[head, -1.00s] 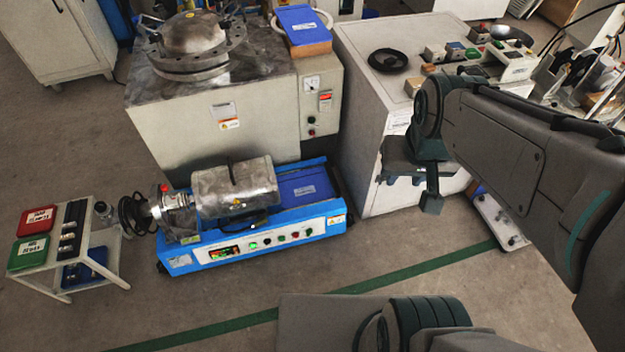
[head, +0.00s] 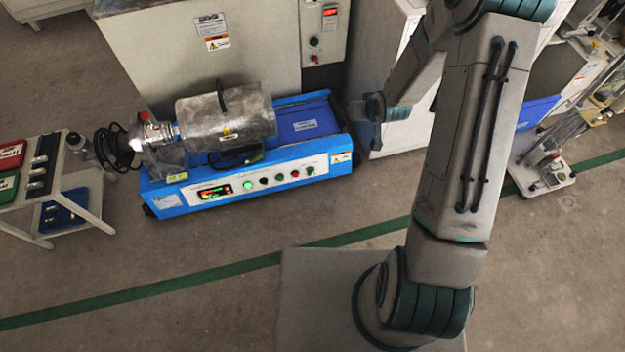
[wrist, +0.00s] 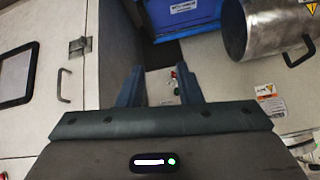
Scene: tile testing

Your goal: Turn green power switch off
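A lit green button (head: 247,185) sits on the front control panel of the blue machine (head: 328,152), beside a small lit display. A green button (head: 313,42) also sits above a red one on the grey cabinet's side panel. Which one is the power switch, I cannot tell. My gripper (head: 366,108) is right of the blue machine, in front of the white cabinet, apart from both buttons. In the wrist view my gripper (wrist: 163,90) has its two fingers apart with nothing held. A small red button (wrist: 173,74) on a pale panel shows between the fingers, farther off.
The grey cabinet (head: 150,60) stands behind the blue machine. A white cabinet (head: 410,138) stands right of it. A small cart (head: 85,192) with red and green boxes is at the left. The floor in front is clear, crossed by a green line.

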